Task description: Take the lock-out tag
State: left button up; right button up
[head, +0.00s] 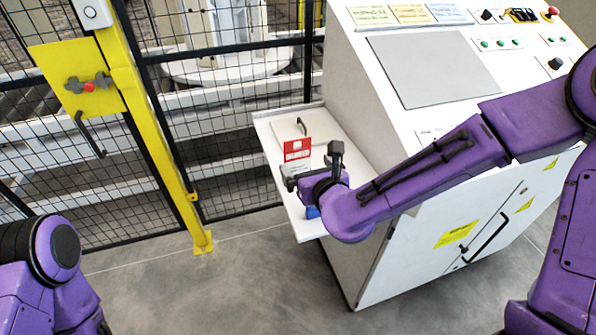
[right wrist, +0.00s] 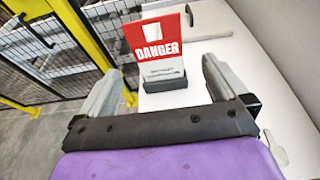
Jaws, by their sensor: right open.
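The lock-out tag (head: 297,152) is a red and white card that stands upright on the white side shelf of the control cabinet. In the right wrist view the tag (right wrist: 152,45) reads DANGER and sits in a small dark base (right wrist: 165,85). My right gripper (head: 313,165) is at the shelf, close to the tag. Its two grey fingers are spread wide, and the tag shows between and beyond them in the right wrist view (right wrist: 158,85). Nothing is held. My left gripper is not in view; only a part of my left arm shows at lower left.
The white shelf (head: 272,128) juts from the left side of the white control cabinet (head: 375,255). A dark handle-like piece (head: 302,126) lies behind the tag. A mesh fence (head: 230,150) with a yellow post (head: 150,120) and yellow latch plate (head: 72,75) stands left. Grey floor is clear in front.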

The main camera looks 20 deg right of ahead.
aim_at(298, 157)
jog(key=shift+w+d, duration=0.1)
jog(key=shift+w, duration=0.35)
jog(key=shift+w+f+p, duration=0.1)
jog(key=shift+w+p, duration=0.25)
jog(key=shift+p, duration=0.05)
jog(key=x, duration=0.2)
jog(key=p+x, duration=0.1)
jog(key=shift+w+a+f, duration=0.25)
jog(key=shift+a, duration=0.05)
jog(key=shift+w+f, duration=0.15)
jog(key=shift+w, duration=0.05)
jog(key=shift+s+d, duration=0.1)
jog(key=shift+c, duration=0.9)
jog(key=shift+s, duration=0.1)
jog(key=c, duration=0.9)
